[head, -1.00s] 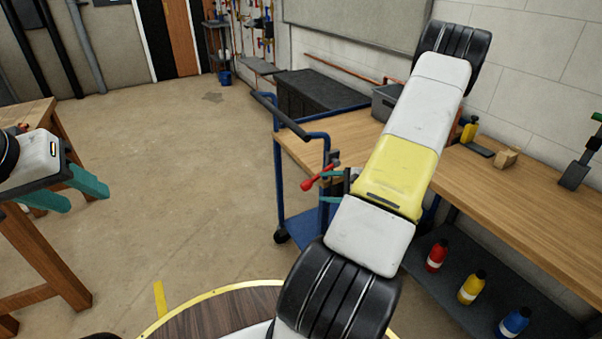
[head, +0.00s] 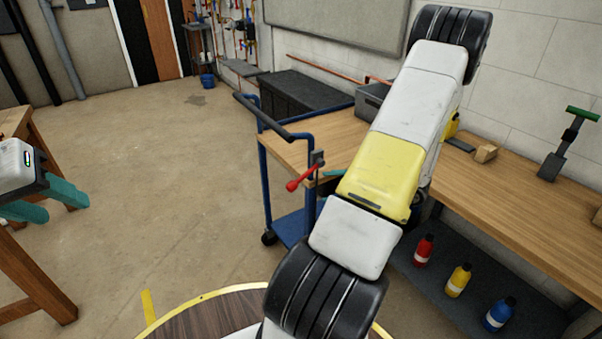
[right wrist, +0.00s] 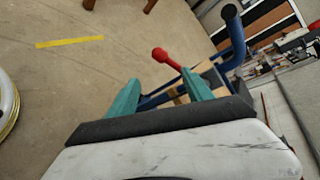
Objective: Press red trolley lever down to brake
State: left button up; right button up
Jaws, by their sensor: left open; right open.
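The red lever (head: 302,178) sticks out from a dark bracket on the blue trolley (head: 265,175) and slants down-left to a round knob. In the right wrist view the lever (right wrist: 173,63) shows beyond the fingertips, its knob pointing up-left. My right gripper (right wrist: 160,88) is open with its teal fingers apart and nothing held between them. In the head view my right arm hides most of that gripper; one teal finger shows just right of the lever. I cannot tell whether it touches. My left gripper (head: 48,202) is open and empty at the far left.
A wooden workbench (head: 520,200) runs along the right wall, with red, yellow and blue bottles on its lower shelf. A black chest (head: 303,90) stands behind the trolley. A wooden table (head: 35,265) stands at left. The floor between is clear.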

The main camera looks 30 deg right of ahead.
jog(key=shift+v, duration=1.55)
jog(key=w+a+r+n+g+y, duration=0.1)
jog(key=a+r+n+g, duration=0.25)
jog(key=a+r, duration=0.4)
jog(key=a+r+n+g+y, duration=0.25)
jog(key=a+r+n, duration=0.25)
jog(key=a, duration=0.5)
jog(key=s+a+r+n+h, duration=0.7)
jog(key=s+a+r+n, duration=0.3)
jog(key=r, duration=0.3)
jog(key=shift+s+a+r+n+t, duration=0.15)
jog(key=shift+s+a+n+t, duration=0.2)
jog(key=shift+a+n, duration=0.35)
jog(key=shift+a, duration=0.15)
